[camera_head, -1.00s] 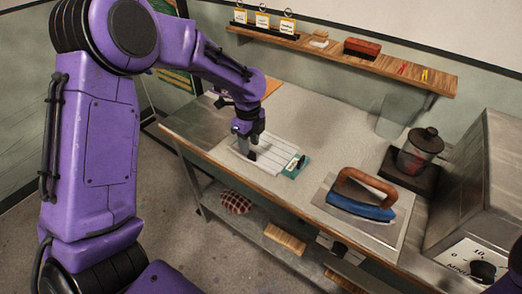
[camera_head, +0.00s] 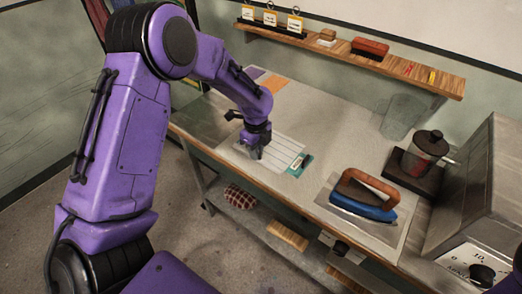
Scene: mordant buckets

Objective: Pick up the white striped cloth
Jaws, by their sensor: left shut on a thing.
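The white striped cloth (camera_head: 284,151) lies flat on the grey worktop, near its front edge left of the middle. A teal piece with a pale label (camera_head: 300,165) is at its right end. My left gripper (camera_head: 253,153) points down at the left part of the cloth and is shut on it. The fingertips and the pinched part of the cloth are small and partly hidden. The cloth shows no clear lift from the worktop. My right gripper is not in view.
A blue iron with a wooden handle (camera_head: 364,196) stands on a plate to the right. A wall shelf (camera_head: 340,50) runs above. A checked bundle (camera_head: 240,196) lies below.

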